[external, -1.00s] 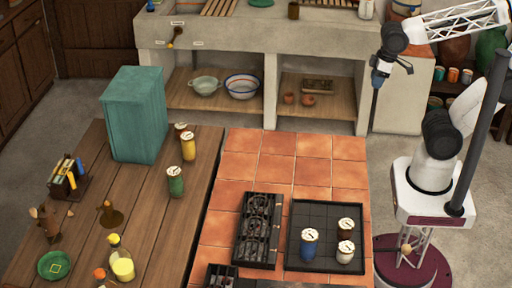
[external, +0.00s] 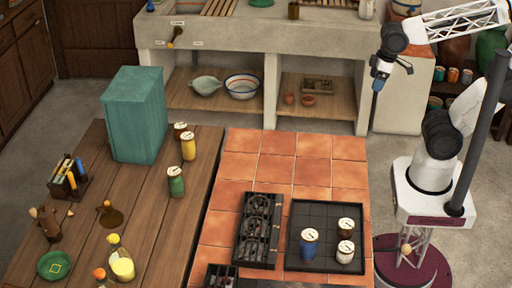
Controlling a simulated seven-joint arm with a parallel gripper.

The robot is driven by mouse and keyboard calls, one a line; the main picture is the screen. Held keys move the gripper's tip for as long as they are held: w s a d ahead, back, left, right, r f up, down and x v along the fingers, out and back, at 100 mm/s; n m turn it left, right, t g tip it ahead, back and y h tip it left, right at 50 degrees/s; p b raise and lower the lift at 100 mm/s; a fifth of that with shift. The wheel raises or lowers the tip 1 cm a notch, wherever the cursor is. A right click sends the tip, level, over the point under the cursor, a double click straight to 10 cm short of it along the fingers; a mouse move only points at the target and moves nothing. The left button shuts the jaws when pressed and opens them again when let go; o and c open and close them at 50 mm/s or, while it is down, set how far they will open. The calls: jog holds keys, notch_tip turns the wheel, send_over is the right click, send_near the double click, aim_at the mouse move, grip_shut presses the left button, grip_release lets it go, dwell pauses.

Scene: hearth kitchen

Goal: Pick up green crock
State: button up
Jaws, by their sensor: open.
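The green crock (external: 176,182) stands upright on the wooden table, near its right edge, with a pale lid. A yellow crock (external: 188,146) and a brown crock (external: 180,131) stand behind it. My gripper (external: 376,84) is high at the upper right, pointing down, far to the right of the green crock. Its jaws are open and nothing shows between them.
A teal box (external: 135,114) stands left of the crocks. The tiles behind are clear.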

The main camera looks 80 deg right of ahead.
jog(key=w+a+f+n+t+y, duration=0.1)
jog(key=w+a+f+t, duration=0.3)
jog(key=w, duration=1.4)
jog(key=w+a+r+n+t, duration=0.15)
jog(key=w+a, duration=0.35)
jog(key=w, duration=1.4)
jog(key=n+t+y, duration=0.2)
jog(key=t+y, duration=0.2)
jog(key=t, duration=0.1)
send_near(175, 176)
jog(key=shift+g, duration=0.25)
jog(key=w+d+f, duration=0.2)
jog(key=w, duration=0.1)
jog(key=shift+w+d+f, duration=0.15)
jog(key=shift+f, duration=0.25)
jog(key=shift+w, duration=0.1)
jog(key=shift+x, duration=1.2)
jog(key=shift+a+x, duration=0.15)
jog(key=shift+x, duration=1.15)
jog(key=shift+a+x, duration=0.1)
jog(key=shift+x, duration=1.2)
